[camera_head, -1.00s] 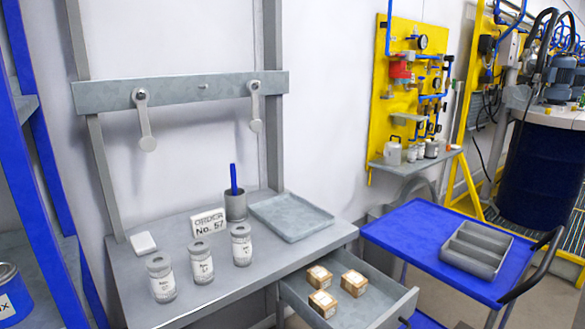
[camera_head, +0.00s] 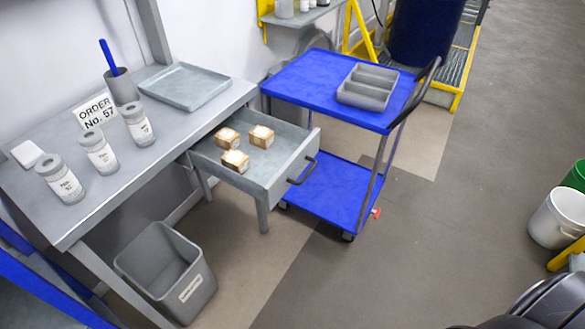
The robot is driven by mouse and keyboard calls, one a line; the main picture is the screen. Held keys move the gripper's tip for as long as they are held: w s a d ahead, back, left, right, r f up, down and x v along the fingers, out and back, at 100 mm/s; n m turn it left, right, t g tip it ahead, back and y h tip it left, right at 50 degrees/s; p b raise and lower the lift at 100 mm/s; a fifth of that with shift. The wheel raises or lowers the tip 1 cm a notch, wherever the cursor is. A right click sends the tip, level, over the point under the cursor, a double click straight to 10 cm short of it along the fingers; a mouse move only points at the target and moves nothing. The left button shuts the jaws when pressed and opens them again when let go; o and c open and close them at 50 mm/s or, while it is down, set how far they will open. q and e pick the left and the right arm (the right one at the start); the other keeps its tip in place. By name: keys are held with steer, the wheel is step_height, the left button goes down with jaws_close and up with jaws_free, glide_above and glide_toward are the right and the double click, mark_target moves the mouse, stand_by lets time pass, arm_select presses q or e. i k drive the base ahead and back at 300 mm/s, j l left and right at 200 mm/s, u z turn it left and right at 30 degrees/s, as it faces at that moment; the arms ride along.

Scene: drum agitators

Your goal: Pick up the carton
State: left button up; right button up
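Three small brown cartons with white labels lie in the open drawer (camera_head: 282,172) of the grey bench. One carton (camera_head: 227,139) is at the back left, one carton (camera_head: 235,162) at the front, and one carton (camera_head: 262,137) at the right. They stand apart from each other. Neither of my grippers shows in the head view.
The bench (camera_head: 165,140) bears several things: labelled jars (camera_head: 98,152), an order sign (camera_head: 95,110), a pen cup (camera_head: 121,88) and an empty tray (camera_head: 187,86). A blue cart (camera_head: 310,82) with a grey divided tray (camera_head: 367,88) stands right of the drawer. A grey bin (camera_head: 165,270) stands below.

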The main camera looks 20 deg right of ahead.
mark_target(262, 137)
steer(key=i+l+z, duration=0.1)
steer(key=i, duration=0.4)
steer(key=i+l+z, duration=0.15)
steer(key=i, duration=0.3)
